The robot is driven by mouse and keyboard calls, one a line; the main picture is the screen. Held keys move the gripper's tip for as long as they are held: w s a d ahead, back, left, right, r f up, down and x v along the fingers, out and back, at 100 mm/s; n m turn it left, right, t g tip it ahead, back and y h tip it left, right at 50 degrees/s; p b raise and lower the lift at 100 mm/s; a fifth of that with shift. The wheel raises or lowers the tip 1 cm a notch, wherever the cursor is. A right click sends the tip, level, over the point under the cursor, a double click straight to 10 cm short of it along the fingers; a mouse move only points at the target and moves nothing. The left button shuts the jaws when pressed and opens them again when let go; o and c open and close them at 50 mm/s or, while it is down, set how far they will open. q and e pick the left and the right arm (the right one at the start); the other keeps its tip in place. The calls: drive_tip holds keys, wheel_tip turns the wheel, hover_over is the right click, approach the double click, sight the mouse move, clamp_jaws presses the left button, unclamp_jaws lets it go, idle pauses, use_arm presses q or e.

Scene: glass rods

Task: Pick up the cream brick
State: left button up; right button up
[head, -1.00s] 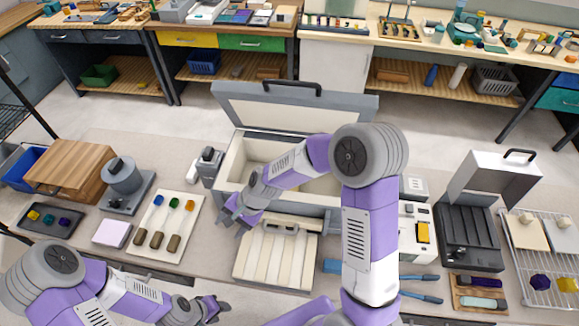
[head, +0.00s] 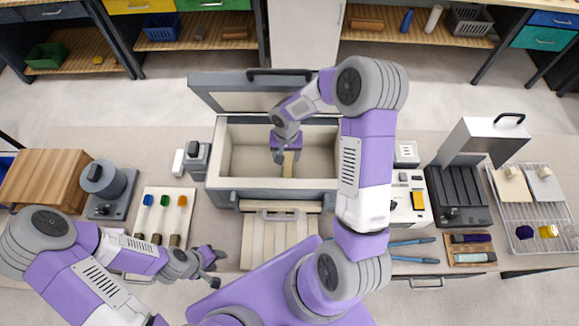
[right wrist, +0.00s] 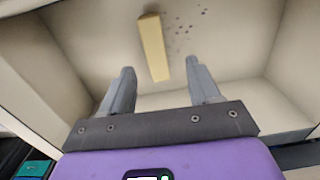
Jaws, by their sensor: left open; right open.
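The cream brick (right wrist: 153,48) is a long pale yellow block inside the open box (head: 232,160). My right gripper (head: 285,156) is inside the box, fingers open. In the right wrist view its fingers (right wrist: 160,80) are spread wide, and the brick lies ahead of and between them, not gripped. My left gripper (head: 212,267) is open and empty, low at the front left, away from the box.
The box lid (head: 222,97) stands raised at the back. A slatted cream panel (head: 270,236) lies in front of the box. A tray of several coloured-handled tools (head: 180,198) is left, and a white device (head: 406,208) is right. Dark specks (right wrist: 185,32) lie beside the brick.

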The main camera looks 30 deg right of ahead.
sight(288, 165)
drive_tip(key=shift+d+f, duration=0.3)
drive_tip(key=shift+f, duration=0.05)
use_arm(q)
drive_tip(key=shift+s+r, duration=0.15)
use_arm(e)
drive_tip(key=shift+s+f, duration=0.2)
drive_tip(key=shift+f, duration=0.55)
use_arm(q)
drive_tip(key=shift+r+p, duration=0.4)
drive_tip(key=shift+p, duration=0.1)
use_arm(e)
drive_tip(key=shift+w+f, duration=0.1)
drive_tip(key=shift+f, duration=2.6)
drive_tip(key=c, duration=1.1)
drive_tip(key=shift+r, duration=0.2)
drive_tip(key=shift+c, duration=0.2)
